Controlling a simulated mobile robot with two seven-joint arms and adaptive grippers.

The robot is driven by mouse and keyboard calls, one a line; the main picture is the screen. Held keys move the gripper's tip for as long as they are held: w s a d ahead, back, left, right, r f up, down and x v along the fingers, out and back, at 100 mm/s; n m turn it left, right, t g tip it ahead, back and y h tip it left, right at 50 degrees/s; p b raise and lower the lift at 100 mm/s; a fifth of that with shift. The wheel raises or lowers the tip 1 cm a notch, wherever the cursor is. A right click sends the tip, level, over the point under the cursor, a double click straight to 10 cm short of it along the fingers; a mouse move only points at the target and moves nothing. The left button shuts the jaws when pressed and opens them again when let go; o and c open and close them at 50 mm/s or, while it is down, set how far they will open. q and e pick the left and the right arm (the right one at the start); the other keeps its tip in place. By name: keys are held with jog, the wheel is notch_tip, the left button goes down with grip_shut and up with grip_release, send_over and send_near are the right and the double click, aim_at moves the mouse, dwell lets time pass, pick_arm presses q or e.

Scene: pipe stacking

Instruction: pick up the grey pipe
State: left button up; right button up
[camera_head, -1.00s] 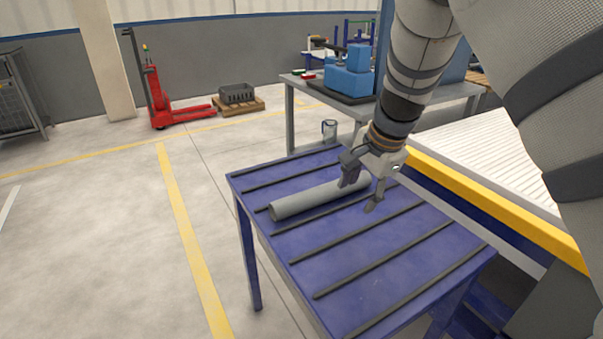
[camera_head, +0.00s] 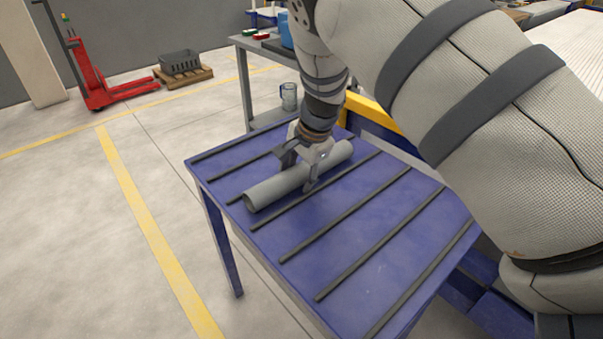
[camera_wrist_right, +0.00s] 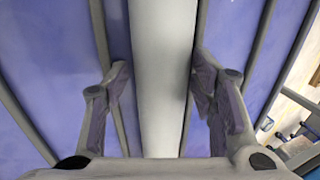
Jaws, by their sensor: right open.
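The grey pipe (camera_head: 270,188) lies on the blue table (camera_head: 372,228) between dark raised strips, near the table's far left side. In the right wrist view the pipe (camera_wrist_right: 163,70) runs up the middle of the picture. My right gripper (camera_head: 297,176) is over the pipe, pointing down, with one finger on each side of it. In the right wrist view the gripper (camera_wrist_right: 162,92) is open, and a gap shows between the pipe and the left finger; the right finger is close to the pipe. My left gripper is not in view.
Several dark strips (camera_head: 347,216) cross the table. A grey workbench (camera_head: 262,50) and a glass-like jug (camera_head: 289,97) are behind it. A red pallet truck (camera_head: 92,85) and a dark crate (camera_head: 180,62) on a pallet stand at the back left. The floor on the left is clear.

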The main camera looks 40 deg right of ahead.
jog(key=shift+w, duration=0.1)
jog(key=c, duration=1.1)
